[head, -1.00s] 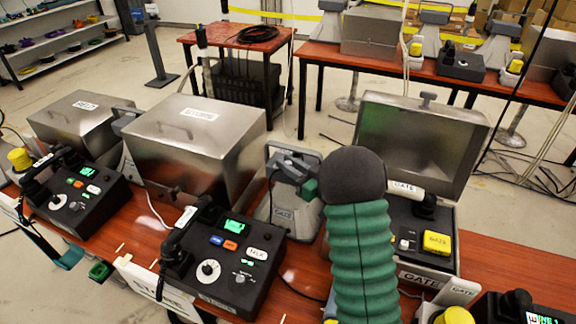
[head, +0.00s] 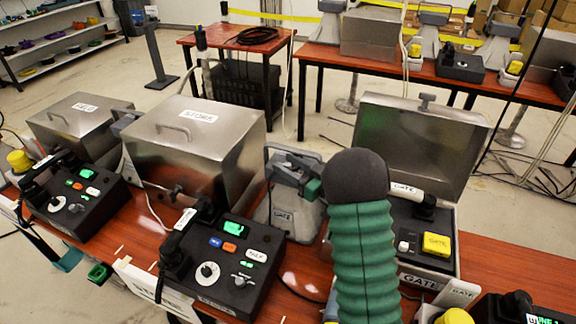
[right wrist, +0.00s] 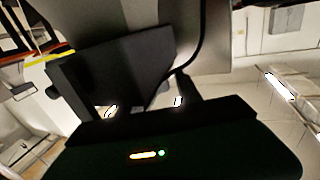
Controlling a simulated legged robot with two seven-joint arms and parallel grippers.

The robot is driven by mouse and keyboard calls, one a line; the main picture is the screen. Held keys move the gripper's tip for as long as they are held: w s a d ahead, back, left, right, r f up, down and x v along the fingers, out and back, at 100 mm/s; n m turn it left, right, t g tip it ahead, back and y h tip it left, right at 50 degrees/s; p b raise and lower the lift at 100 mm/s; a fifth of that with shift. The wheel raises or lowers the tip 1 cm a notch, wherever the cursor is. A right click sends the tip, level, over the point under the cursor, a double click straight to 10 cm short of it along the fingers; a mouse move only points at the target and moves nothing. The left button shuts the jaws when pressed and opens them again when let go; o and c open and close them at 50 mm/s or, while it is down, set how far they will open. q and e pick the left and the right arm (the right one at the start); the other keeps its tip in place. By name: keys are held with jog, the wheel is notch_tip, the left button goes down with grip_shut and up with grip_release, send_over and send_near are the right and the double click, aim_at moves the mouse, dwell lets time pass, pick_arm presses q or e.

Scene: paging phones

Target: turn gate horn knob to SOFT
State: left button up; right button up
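The gate horn (head: 283,222) is a grey tapered unit labelled GATE, standing on the red-brown table between the STORE phone and the open GATE box. My right arm, with a green ribbed sleeve and dark rounded end, rises in front of it. My right gripper (head: 290,170), grey with a green part beside it, is at the horn's upper part. I cannot tell whether it touches the horn or how its fingers stand. I cannot make out the horn's knob or its setting. The right wrist view shows mostly dark close surfaces and small lights. My left gripper is not in view.
The STORE phone (head: 225,260) and a large closed metal STORE box (head: 195,140) stand left of the horn. The open GATE box (head: 425,135) holds a handset and a yellow button (head: 437,244) at right. A back table (head: 400,75) carries similar units.

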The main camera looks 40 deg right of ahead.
jog(key=s+d, duration=0.2)
jog(key=s, duration=1.4)
jog(key=shift+s+d, duration=0.3)
jog(key=shift+f, duration=0.15)
